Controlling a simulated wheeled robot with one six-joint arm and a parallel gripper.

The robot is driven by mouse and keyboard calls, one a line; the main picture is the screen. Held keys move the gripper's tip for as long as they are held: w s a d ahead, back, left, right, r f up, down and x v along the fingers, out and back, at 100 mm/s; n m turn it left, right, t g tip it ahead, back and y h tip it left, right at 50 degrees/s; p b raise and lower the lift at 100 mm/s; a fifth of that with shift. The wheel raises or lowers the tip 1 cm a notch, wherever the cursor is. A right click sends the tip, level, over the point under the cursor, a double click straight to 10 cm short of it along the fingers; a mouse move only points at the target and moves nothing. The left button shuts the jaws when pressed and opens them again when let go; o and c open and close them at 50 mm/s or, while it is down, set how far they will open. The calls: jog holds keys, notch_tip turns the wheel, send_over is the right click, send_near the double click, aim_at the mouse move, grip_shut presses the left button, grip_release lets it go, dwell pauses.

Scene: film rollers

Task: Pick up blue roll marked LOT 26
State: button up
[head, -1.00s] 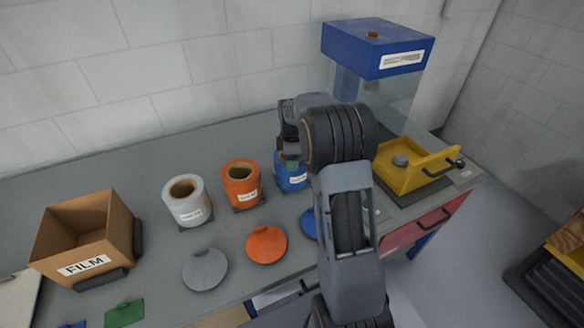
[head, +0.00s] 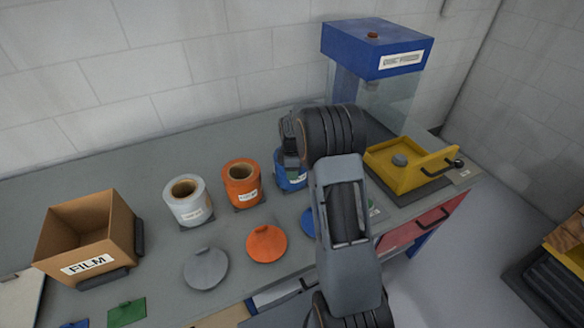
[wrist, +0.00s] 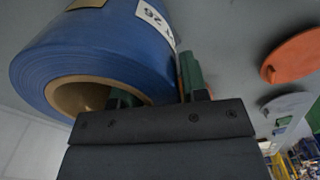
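The blue roll (head: 291,180) stands upright on the bench, right of the orange roll, partly hidden behind my gripper in the head view. In the wrist view the blue roll (wrist: 95,55) fills the upper left, its white label showing "26" and its brown core facing me. My gripper (wrist: 155,88) has green fingers on either side of the roll's wall: one at the core opening, the other along the outer side by the label. The fingers are apart and I see no clear grip on the wall. In the head view my gripper (head: 292,160) is just above the roll.
The orange roll (head: 242,189) and white roll (head: 188,211) stand to the left. Grey (head: 205,269), orange (head: 267,244) and blue (head: 308,222) discs lie in front. A FILM box (head: 90,262) is far left; a yellow tray (head: 400,178) and blue-topped press (head: 350,50) are right.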

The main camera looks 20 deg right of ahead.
grip_shut()
jog(key=shift+w+r, duration=0.1)
jog(key=shift+r, duration=0.15)
dwell(0.3)
